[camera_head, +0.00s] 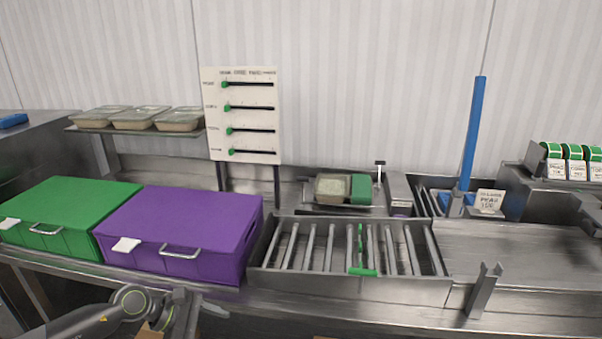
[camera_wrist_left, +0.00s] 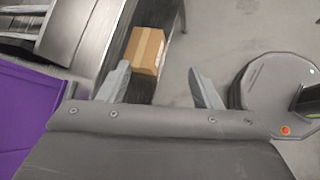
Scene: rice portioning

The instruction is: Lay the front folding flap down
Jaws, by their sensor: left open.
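I cannot pick out a front folding flap for certain. The roller tray (camera_head: 350,287) has a plain metal front wall, with a green handle (camera_head: 362,271) at it. My left gripper (camera_head: 178,312) is low at the bottom left, in front of the purple box. In the left wrist view, its fingers (camera_wrist_left: 160,88) are spread apart with nothing between them. A brown carton (camera_wrist_left: 146,50) lies below, beyond the fingertips.
A green box (camera_head: 75,200) and a purple box (camera_head: 190,215) stand closed on the counter's left. A slider panel (camera_head: 240,105) and a shelf of filled trays (camera_head: 136,118) stand behind. A blue post (camera_head: 473,130) rises at the right. The counter at right (camera_head: 530,250) is mostly clear.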

